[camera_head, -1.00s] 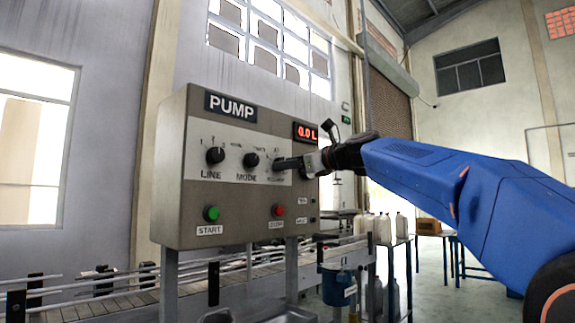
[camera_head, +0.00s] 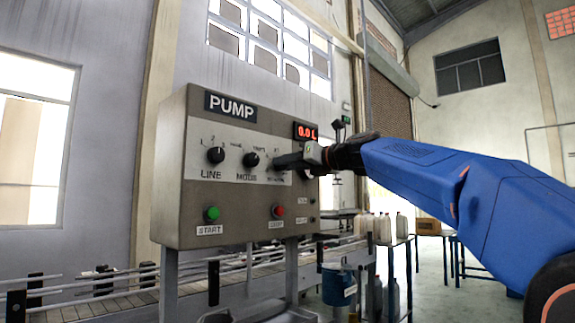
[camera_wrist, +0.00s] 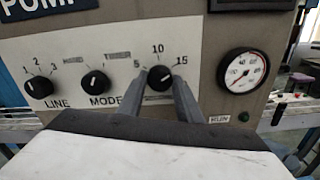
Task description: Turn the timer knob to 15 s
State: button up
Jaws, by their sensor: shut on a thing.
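The timer knob (camera_wrist: 160,78) is a round black knob on the pump panel (camera_head: 175,215), below a scale marked 5, 10 and 15. In the wrist view the two grey fingers of my gripper (camera_wrist: 160,90) stand on either side of the knob and are shut on it. The knob's pointer mark is small and seems to lean up and right, between 10 and 15; its exact setting is hard to read.
The LINE knob (camera_head: 215,155) and MODE knob (camera_head: 251,159) sit left of my gripper. Below are a green START button (camera_head: 211,213) and a red button (camera_head: 278,210). A display (camera_head: 306,131) reads 0.0 L. A round gauge (camera_wrist: 242,69) is right of the timer scale.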

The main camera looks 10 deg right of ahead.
jog(key=shift+f, duration=0.1)
jog(key=o, duration=1)
jog(key=shift+o, duration=0.2)
jog(key=v, duration=1.7)
jog(key=shift+d, duration=0.2)
jog(key=shift+s, duration=0.15)
